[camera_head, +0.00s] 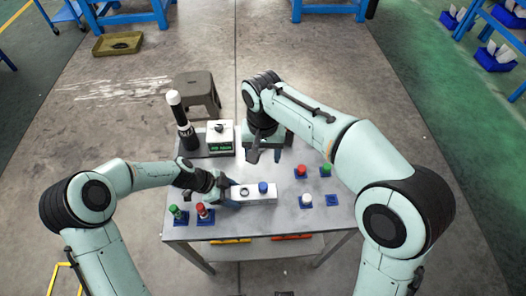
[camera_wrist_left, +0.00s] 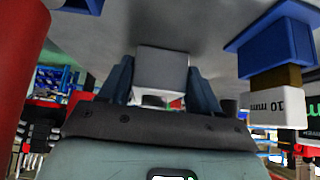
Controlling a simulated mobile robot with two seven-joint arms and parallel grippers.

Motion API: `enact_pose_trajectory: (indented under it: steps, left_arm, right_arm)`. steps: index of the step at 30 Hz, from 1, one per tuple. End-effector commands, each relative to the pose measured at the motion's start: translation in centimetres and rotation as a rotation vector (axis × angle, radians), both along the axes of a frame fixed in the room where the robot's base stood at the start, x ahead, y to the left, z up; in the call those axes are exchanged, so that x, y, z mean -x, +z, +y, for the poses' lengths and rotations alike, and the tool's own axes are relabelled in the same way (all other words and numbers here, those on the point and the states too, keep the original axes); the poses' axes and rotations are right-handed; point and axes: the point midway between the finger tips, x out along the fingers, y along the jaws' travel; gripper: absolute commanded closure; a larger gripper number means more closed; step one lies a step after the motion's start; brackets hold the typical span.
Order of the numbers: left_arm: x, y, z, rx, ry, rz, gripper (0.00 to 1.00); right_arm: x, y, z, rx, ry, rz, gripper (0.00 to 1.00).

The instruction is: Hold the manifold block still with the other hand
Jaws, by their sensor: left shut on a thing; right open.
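The manifold block (camera_head: 253,197) is a pale grey bar on the table, with a dark ring toward its left and a blue cap (camera_head: 263,187) toward its right. My left gripper (camera_head: 228,190) is shut on the block's left end. In the left wrist view the block's end (camera_wrist_left: 161,72) sits between the two blue fingers of the left gripper (camera_wrist_left: 160,84). My right gripper (camera_head: 265,155) is open and empty above the table, behind the block and apart from it. The palm hides part of the block in the wrist view.
Green (camera_head: 177,212) and red (camera_head: 204,211) pieces stand front left. A scale (camera_head: 220,148) is behind.

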Motion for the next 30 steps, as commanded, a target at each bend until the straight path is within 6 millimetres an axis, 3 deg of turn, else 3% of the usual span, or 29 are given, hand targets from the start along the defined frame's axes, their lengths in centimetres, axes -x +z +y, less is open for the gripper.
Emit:
enact_pose_trajectory:
  steps: [6,7,9,10,20,30]
  left_arm:
    - [0.0,0.1,0.0,0.001,-0.001,-0.001,0.78]
    - [0.0,0.1,0.0,0.001,-0.001,-0.001,0.34]
    - [0.0,0.1,0.0,0.001,-0.001,-0.001,0.11]
    - [0.0,0.1,0.0,0.001,-0.001,-0.001,0.07]
    - [0.0,0.3,0.2,0.0,0.0,-0.002,0.07]
    - [-0.1,5.0,4.0,-0.001,0.004,-0.005,0.07]
  right_arm:
    - [0.0,0.1,0.0,0.0,0.001,0.0,0.38]
    - [0.0,0.1,0.0,0.0,0.0,0.0,0.38]
    - [0.0,0.1,0.0,0.0,0.0,0.0,0.38]
    - [0.0,0.1,0.0,0.0,0.0,0.0,0.38]
    - [0.0,0.0,0.0,0.0,0.0,0.0,0.38]
    - [0.0,0.0,0.0,0.0,0.0,0.0,0.38]
